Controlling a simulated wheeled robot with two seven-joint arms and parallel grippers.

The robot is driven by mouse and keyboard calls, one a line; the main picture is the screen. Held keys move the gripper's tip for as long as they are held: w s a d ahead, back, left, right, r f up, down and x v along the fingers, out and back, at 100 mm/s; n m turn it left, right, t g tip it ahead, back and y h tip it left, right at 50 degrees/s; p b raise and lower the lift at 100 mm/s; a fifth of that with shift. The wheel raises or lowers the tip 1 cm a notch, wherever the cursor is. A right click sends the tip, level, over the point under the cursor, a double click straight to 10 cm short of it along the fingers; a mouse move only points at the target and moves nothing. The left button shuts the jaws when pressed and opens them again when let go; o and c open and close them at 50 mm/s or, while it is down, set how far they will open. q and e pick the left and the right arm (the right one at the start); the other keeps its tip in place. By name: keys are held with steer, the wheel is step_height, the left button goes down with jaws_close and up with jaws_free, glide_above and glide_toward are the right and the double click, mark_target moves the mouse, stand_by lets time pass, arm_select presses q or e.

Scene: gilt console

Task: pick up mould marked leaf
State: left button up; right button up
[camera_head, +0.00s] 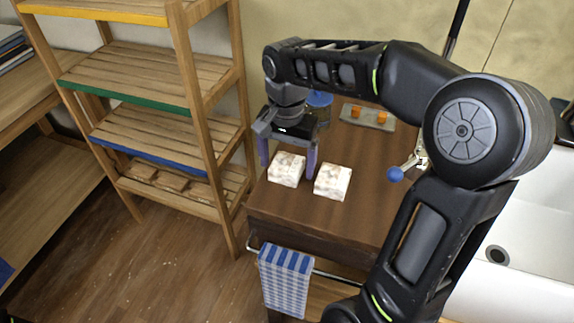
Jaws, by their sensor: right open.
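Two pale, mottled, block-shaped moulds sit side by side on the brown wooden console top (285,208). The left mould (286,170) and the right mould (332,182) are apart by a small gap. No leaf mark can be made out on either at this size. My right gripper (287,164) is open, with its purple fingers pointing down around the left mould, one on its left side and one near the gap. Whether the fingers touch it cannot be told. My left gripper is not in view.
A grey tray with orange pieces (368,117) and a blue round container (319,103) stand at the back. A blue-knobbed lever (396,174) is at right, beside a white sink (525,225). Wooden shelves (150,118) stand at left. A checked towel (285,280) hangs in front.

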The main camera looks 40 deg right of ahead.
steer(key=shift+f, duration=0.35)
stand_by(0.3)
steer(key=c, duration=1.5)
